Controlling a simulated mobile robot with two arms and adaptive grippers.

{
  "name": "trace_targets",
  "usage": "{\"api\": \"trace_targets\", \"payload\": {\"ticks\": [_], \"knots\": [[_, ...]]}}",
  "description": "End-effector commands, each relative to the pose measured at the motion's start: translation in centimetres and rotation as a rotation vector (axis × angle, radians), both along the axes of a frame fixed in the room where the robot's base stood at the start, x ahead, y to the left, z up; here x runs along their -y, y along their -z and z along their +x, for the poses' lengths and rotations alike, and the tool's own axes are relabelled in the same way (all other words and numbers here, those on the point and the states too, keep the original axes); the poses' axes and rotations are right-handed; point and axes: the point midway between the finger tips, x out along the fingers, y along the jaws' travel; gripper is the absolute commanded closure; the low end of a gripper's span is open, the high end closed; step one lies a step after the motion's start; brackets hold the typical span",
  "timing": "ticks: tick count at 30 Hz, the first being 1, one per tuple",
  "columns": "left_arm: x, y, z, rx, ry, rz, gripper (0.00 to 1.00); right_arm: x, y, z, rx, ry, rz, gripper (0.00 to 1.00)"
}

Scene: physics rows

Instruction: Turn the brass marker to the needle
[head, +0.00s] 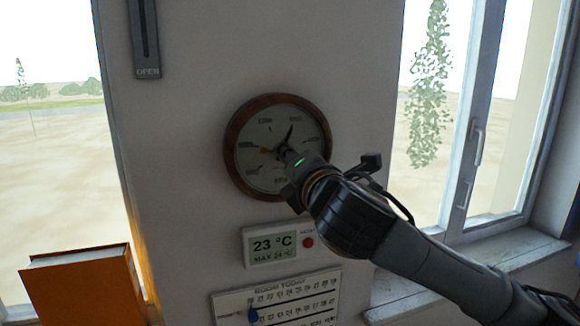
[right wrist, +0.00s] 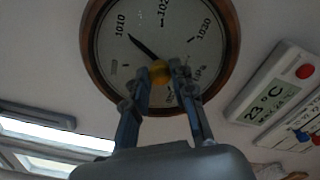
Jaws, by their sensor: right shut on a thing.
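A round dial (head: 248,168) with a wooden rim and pale face hangs on the wall. It also shows in the right wrist view (right wrist: 110,62). Its dark needle (head: 290,132) points up and right in the head view, and up and left in the right wrist view (right wrist: 143,46). The brass marker shows as a yellow knob (right wrist: 160,73) at the dial's centre; a small brass part (head: 265,150) shows left of centre in the head view. My right gripper (right wrist: 163,70) is shut on the knob, and hides the rest of the marker. My left gripper is out of view.
A thermometer display (head: 270,245) with a red button is below the dial, above a calendar board (head: 280,298). An orange box-like object (head: 85,285) stands at the lower left. Windows flank the wall; the right one has a handle (head: 476,148).

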Motion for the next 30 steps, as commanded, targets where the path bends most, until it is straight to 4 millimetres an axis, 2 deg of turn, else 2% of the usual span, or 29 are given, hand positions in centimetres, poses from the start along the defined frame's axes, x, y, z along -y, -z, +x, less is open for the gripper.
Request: {"api": "trace_targets", "payload": {"ticks": [12,30], "knots": [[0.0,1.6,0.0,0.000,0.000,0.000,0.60,0.0,0.2,0.0,-0.124,0.000,0.380,1.00],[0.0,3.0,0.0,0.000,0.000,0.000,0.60,0.0,0.2,0.0,-0.300,0.001,0.921,1.00]]}}
